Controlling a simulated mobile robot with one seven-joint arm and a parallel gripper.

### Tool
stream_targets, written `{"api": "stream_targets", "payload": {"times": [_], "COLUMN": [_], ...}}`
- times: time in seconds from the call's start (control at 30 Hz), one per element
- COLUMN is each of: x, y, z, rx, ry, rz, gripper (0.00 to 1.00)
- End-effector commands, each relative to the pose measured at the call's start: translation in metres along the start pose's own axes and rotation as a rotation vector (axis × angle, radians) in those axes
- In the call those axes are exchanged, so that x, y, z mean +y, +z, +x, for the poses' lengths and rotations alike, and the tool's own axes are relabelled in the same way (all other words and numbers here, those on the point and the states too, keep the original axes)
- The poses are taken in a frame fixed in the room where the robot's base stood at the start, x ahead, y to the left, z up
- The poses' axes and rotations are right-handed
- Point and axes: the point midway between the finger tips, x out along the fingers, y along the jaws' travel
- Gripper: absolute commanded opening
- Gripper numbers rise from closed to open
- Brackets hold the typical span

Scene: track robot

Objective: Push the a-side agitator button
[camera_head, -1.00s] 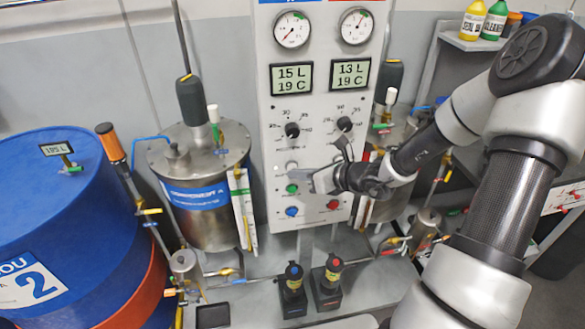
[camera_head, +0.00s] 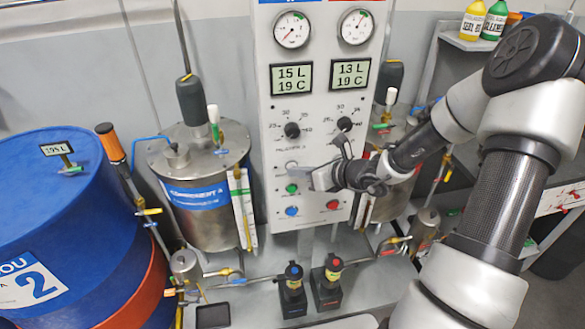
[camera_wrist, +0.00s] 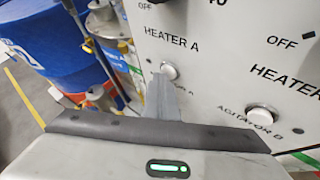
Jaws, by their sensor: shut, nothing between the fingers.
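The white round agitator A button (camera_wrist: 169,70) is on the pale control panel in the wrist view, under the HEATER A label. Its caption is partly hidden by my fingers. The button also shows in the head view (camera_head: 291,165), just left of my gripper. My gripper (camera_head: 314,180) is shut and empty in front of the panel. In the wrist view my gripper's fingertips (camera_wrist: 160,78) overlap the lower left of the button; I cannot tell whether they touch it. The agitator B button (camera_wrist: 260,116) is to the right.
Below are a green button (camera_head: 292,189), a blue button (camera_head: 292,211) and a red button (camera_head: 333,205). Heater knobs (camera_head: 292,130) sit above. The component A tank (camera_head: 200,220) and a blue drum (camera_head: 60,215) stand to the left.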

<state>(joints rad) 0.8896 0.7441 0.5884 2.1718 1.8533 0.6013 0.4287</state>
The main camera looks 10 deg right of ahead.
Motion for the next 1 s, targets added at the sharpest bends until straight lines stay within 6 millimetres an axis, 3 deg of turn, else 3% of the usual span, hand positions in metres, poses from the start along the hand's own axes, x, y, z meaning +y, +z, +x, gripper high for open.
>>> {"api": "stream_targets", "payload": {"times": [0.6,1.0], "x": [0.005,0.024], "y": [-0.005,-0.025], "z": [-0.007,-0.034], "rx": [-0.001,0.0], "ry": [-0.001,-0.001], "rz": [0.0,0.0], "gripper": [0.0,0.0]}}
